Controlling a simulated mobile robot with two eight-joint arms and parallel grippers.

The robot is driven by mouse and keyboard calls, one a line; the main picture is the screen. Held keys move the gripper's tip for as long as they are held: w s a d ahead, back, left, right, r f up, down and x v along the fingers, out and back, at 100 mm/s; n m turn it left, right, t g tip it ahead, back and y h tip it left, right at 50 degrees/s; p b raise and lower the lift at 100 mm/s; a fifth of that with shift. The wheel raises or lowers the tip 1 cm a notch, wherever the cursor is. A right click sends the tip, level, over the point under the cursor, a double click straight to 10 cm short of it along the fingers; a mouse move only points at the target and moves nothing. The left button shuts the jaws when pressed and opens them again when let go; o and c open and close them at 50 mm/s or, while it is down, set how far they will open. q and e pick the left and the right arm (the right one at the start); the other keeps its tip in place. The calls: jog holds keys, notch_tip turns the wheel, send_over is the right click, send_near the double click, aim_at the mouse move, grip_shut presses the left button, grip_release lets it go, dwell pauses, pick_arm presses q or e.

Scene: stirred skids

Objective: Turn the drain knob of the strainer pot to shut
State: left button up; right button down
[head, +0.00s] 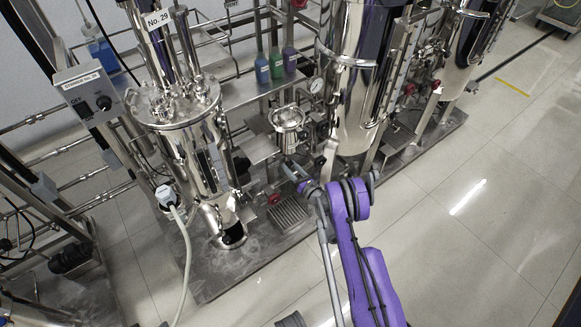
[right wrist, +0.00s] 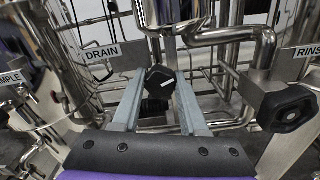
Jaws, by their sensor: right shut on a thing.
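The strainer pot (head: 288,118) is a small shiny steel vessel in the head view, between the large tanks. The drain knob (right wrist: 158,79) is black with a white pointer mark, and shows ahead in the right wrist view beside a plate reading DRAIN (right wrist: 102,53). Its white mark slants toward the right. My right gripper (head: 296,172) reaches in below the pot. In the right wrist view its two grey fingers (right wrist: 160,88) are closed on the knob, one on each side. The knob is hidden in the head view. My left gripper is not in view.
Another black knob (right wrist: 290,107) sits at right under a RINSE plate (right wrist: 307,52). Bent steel pipes run close behind the drain knob. A floor grate (head: 288,214) lies below the pot. Open tiled floor (head: 480,230) is at right.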

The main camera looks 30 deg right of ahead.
jog(key=shift+f+m+b, duration=0.15)
jog(key=shift+m+b, duration=0.45)
jog(key=shift+b, duration=0.25)
jog(key=m+b, duration=0.5)
jog(key=m, duration=0.1)
jog(key=shift+b, duration=0.4)
jog(key=m+b, duration=0.2)
jog(key=m, duration=0.1)
jog(key=shift+m, duration=0.4)
jog(key=m+b, duration=0.1)
jog(key=m, duration=0.1)
jog(key=shift+m, duration=0.3)
jog(key=m+b, duration=0.1)
jog(key=m, duration=0.1)
jog(key=shift+d+m, duration=0.1)
jog(key=shift+m, duration=0.3)
jog(key=m, duration=0.2)
jog(key=shift+m+b, duration=0.3)
jog(key=shift+m, duration=1.8)
